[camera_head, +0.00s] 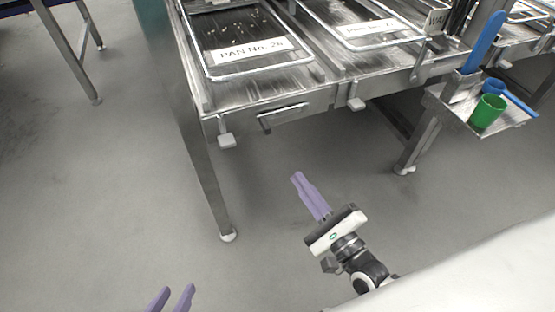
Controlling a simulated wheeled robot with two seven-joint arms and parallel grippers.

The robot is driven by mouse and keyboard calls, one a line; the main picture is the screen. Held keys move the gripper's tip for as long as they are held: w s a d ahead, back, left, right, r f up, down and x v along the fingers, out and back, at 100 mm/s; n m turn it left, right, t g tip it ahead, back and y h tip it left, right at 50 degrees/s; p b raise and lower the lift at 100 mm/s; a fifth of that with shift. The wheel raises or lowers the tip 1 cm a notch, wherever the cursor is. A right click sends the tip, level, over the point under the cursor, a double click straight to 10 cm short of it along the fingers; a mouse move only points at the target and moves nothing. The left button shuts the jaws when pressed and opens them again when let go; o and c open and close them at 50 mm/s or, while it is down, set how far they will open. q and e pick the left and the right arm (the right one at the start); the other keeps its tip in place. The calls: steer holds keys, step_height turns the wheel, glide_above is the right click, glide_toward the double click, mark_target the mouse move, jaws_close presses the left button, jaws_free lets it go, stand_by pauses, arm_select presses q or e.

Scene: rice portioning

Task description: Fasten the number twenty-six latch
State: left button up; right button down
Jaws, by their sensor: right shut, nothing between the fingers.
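The pan labelled "PAN No. 26" (250,50) sits in the steel table's top at the upper middle, inside a metal wire frame (262,73). A pale latch tab (226,140) hangs at the table's front edge below its left side. A bar handle (285,117) is on the front face to the right of that tab. Whether the latch is fastened cannot be told. My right gripper (298,176) is shut and empty, over the floor in front of the table, apart from the latch. My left gripper (172,291) shows only its two purple fingertips at the bottom edge, spread apart with nothing visible between them.
A second labelled pan (372,29) lies to the right, with another pale tab (356,104) below it. The table leg (212,190) stands at left. Floor in front is clear.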

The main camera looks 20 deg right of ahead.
arm_select(q)
steer(key=shift+d+f, duration=0.15)
steer(key=shift+f, duration=0.25)
arm_select(e)
steer(key=m, duration=0.1)
steer(key=d+m, duration=0.1)
steer(key=m, duration=0.1)
steer(key=shift+w+d+f+t, duration=0.1)
steer(key=shift+w+d+t, duration=0.15)
steer(key=shift+t, duration=0.15)
